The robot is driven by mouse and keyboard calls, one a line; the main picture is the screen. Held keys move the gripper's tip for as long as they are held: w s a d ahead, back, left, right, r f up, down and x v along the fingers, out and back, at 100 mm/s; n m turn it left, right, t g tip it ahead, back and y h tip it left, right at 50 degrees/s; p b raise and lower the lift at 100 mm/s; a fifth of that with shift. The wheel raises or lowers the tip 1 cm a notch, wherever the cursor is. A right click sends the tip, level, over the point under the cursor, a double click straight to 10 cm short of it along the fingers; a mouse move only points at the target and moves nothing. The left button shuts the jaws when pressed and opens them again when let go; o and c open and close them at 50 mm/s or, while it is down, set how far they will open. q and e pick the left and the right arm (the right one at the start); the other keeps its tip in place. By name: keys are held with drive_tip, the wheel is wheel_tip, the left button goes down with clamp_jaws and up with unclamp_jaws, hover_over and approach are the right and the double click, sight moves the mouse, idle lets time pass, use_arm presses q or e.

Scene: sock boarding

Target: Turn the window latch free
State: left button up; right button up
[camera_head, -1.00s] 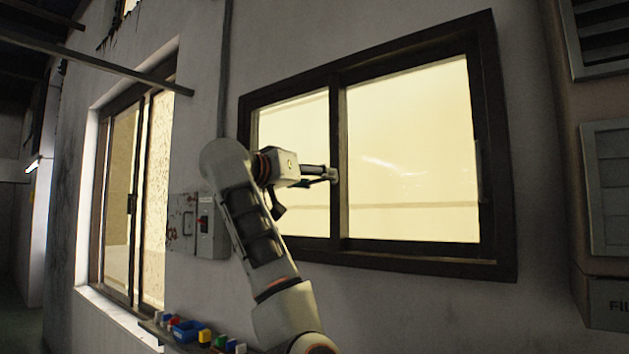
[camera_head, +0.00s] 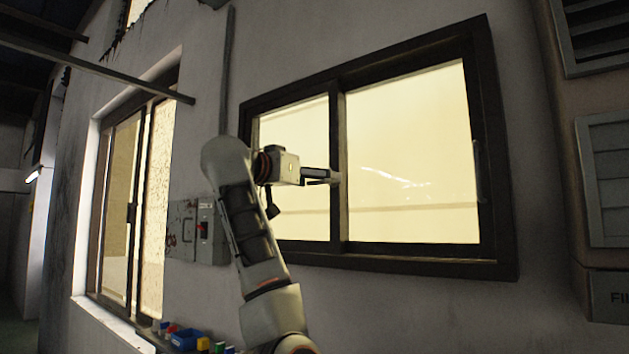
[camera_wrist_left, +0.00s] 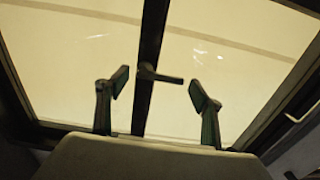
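The window (camera_head: 410,150) has a dark frame and two bright panes split by a dark upright bar (camera_head: 338,215). In the left wrist view the window latch (camera_wrist_left: 158,75) is a small dark handle on that bar (camera_wrist_left: 150,50), its lever pointing right, roughly level. My left gripper (camera_head: 330,177) is at the bar in the head view, where it hides the latch. In the left wrist view my left gripper (camera_wrist_left: 158,85) is open, one finger on each side of the latch, with gaps to both. My right gripper is not in view.
A second window (camera_head: 130,200) is on the wall to the left. Grey electrical boxes (camera_head: 205,232) hang behind my left arm. A shelf with coloured bins (camera_head: 188,340) is low at the left. A louvred cabinet (camera_head: 608,180) stands at the right.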

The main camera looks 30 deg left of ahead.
use_arm(q)
drive_tip(key=s, duration=1.2)
drive_tip(key=shift+a, duration=0.45)
